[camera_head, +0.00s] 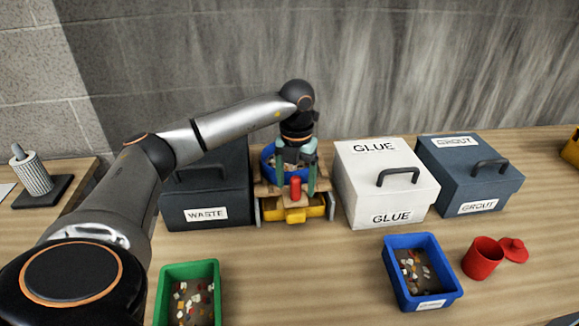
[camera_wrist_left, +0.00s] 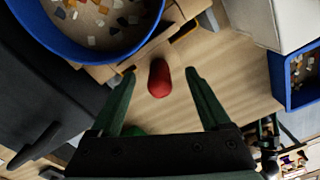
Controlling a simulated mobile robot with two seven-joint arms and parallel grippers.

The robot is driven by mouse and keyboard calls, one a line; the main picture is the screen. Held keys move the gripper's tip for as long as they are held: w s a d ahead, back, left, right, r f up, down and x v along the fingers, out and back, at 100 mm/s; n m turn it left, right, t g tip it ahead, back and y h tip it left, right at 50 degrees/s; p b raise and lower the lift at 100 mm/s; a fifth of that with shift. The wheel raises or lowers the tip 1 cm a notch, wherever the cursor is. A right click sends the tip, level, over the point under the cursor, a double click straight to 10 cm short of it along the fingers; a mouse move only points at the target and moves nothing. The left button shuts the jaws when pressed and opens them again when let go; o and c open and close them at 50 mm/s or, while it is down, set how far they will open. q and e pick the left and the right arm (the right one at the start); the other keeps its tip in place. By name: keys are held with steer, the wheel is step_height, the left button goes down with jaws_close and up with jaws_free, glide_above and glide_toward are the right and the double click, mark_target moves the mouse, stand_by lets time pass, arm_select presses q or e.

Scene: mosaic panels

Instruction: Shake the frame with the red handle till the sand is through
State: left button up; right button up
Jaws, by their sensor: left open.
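The red handle (camera_head: 295,188) stands upright at the front of the wooden frame (camera_head: 268,188), between the WASTE and GLUE boxes. A round blue sieve (camera_head: 268,166) with sand and mosaic pieces sits on the frame, and a yellow tray (camera_head: 284,212) is below it. My left gripper (camera_head: 297,178) comes down over the handle with its green fingers apart. In the left wrist view the red handle (camera_wrist_left: 160,78) lies between the open fingertips (camera_wrist_left: 160,72), with gaps on both sides. The blue sieve (camera_wrist_left: 75,45) shows at upper left there.
The dark WASTE box (camera_head: 207,195) stands close left of the frame, and the white GLUE box (camera_head: 385,185) close right. The GROUT box (camera_head: 468,175), a blue bin (camera_head: 433,299), a red cup (camera_head: 481,258) and a green bin (camera_head: 190,268) are farther off. Front middle is clear.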

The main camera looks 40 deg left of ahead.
arm_select(q)
steer(key=shift+o, duration=1.3)
steer(key=shift+r, duration=0.1)
step_height(320, 180, up, 6)
steer(key=shift+r+p, duration=0.25)
steer(key=shift+p, duration=0.05)
steer(key=shift+r, duration=0.7)
